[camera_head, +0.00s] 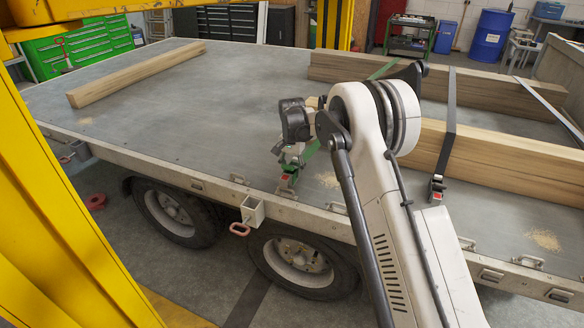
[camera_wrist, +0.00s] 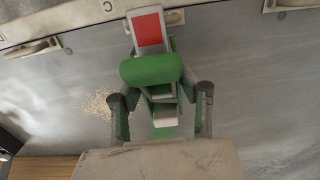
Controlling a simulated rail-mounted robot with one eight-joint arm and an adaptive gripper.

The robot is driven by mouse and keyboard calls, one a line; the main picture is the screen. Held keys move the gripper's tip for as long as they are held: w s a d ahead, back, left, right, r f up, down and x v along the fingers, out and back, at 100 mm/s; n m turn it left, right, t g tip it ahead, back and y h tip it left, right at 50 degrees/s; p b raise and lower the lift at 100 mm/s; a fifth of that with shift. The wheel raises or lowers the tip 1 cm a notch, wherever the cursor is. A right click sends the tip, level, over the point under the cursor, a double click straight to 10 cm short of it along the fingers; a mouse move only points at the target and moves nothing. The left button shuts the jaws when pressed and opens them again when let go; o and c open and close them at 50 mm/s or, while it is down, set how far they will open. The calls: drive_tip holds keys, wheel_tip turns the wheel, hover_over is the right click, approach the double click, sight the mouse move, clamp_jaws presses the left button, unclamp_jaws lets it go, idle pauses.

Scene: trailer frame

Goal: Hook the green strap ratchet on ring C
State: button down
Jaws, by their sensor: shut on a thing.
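The green strap ratchet (camera_wrist: 155,70), with a red label on its pale end, is gripped between the two fingers of my gripper (camera_wrist: 163,97) in the wrist view. In the head view my gripper (camera_head: 291,152) is over the trailer's near side, with the ratchet (camera_head: 287,182) below it near the edge rail. A letter that looks like C is marked on the rail in the wrist view. A metal ring (camera_wrist: 174,17) shows partly behind the ratchet's labelled end; whether they touch is hidden. The green strap (camera_head: 312,148) runs back from the ratchet, mostly hidden by my arm.
Other rings sit along the rail, one left (camera_wrist: 34,48) and one right (camera_wrist: 288,5) in the wrist view. A black strap (camera_head: 448,130) with its ratchet (camera_head: 436,190) crosses the wooden beams (camera_head: 490,165) at right.

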drive_tip(key=shift+f+b, duration=0.9)
drive_tip(key=shift+f, duration=1)
drive_tip(key=c, duration=1.1)
unclamp_jaws()
drive_tip(key=shift+o, duration=0.2)
wheel_tip(320, 180, up, 12)
drive_tip(key=shift+r, duration=0.1)
wheel_tip(320, 180, up, 12)
drive_tip(key=n+t, duration=0.1)
drive_tip(key=t, duration=0.1)
hover_over(292, 178)
drive_tip(key=s+d, duration=0.4)
drive_tip(key=d, duration=0.2)
drive_tip(key=s+d+r+n+t, duration=0.1)
drive_tip(key=s+d+r, duration=0.1)
drive_tip(key=s+r, duration=0.3)
drive_tip(key=s+d+r, duration=0.2)
drive_tip(key=s, duration=0.5)
drive_tip(key=s+d+f+n+t, duration=0.1)
drive_tip(key=s+d+f, duration=0.1)
drive_tip(key=s, duration=0.7)
drive_tip(key=s+d+f+n+t, duration=0.1)
drive_tip(key=s+d, duration=0.1)
drive_tip(key=s, duration=0.7)
drive_tip(key=s+d+f+n+t, duration=0.1)
drive_tip(key=s+d+f+t, duration=0.1)
drive_tip(key=s, duration=0.8)
drive_tip(key=shift+d+f, duration=0.3)
drive_tip(key=shift+d, duration=0.1)
